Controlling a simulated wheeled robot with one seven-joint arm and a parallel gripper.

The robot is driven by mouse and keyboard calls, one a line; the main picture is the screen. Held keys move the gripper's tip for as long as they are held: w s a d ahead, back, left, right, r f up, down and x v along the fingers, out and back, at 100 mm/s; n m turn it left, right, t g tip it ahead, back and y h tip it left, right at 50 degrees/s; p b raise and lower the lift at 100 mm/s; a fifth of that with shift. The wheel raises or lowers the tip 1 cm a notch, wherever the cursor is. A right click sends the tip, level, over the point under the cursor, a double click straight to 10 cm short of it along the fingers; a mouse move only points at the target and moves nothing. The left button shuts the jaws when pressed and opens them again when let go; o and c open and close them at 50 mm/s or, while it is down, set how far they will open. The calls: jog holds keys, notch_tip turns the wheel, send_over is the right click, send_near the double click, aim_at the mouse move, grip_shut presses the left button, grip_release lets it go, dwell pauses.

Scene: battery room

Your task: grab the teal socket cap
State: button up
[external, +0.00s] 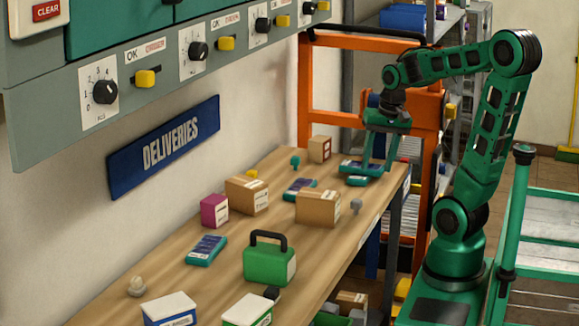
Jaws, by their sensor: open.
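A small teal knob-shaped piece (295,161), which looks like the teal socket cap, stands on the wooden bench (330,240) toward its far end, left of a small cardboard box. My gripper (377,164) points down over the right edge of the bench's far end, to the right of the cap and apart from it. Its two fingers are spread. A teal-and-purple pack (352,167) lies beside the fingers; I cannot tell whether they touch it. Nothing shows held between the fingers.
Cardboard boxes (318,208), (247,196) and a teal pack (298,188) stand between the cap and the bench's near part. A small box (320,149) stands right of the cap. A grey knob (356,206) is near the right edge. A control panel (180,50) overhangs at left.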

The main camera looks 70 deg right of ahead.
jog(key=w+d+f+m+t+y, duration=0.1)
jog(key=w+d+m+t, duration=0.2)
jog(key=w+d+m, duration=0.45)
jog(key=w+d+f+m+t, duration=0.1)
jog(key=w+d+m+t, duration=0.3)
jog(key=w, duration=0.7)
jog(key=w+d+r+m+t, duration=0.35)
jog(key=w+d+m, duration=0.4)
jog(key=m, duration=0.45)
send_near(287, 169)
jog(key=r, duration=0.1)
jog(key=s+r, duration=0.1)
jog(key=r, duration=0.1)
jog(key=shift+r+t, duration=0.1)
jog(key=shift+t, duration=0.25)
jog(key=shift+w+f, duration=0.2)
jog(key=shift+f, duration=0.35)
jog(key=x, duration=1)
jog(key=shift+w+d, duration=0.1)
jog(key=shift+w, duration=0.15)
jog(key=c, duration=1.1)
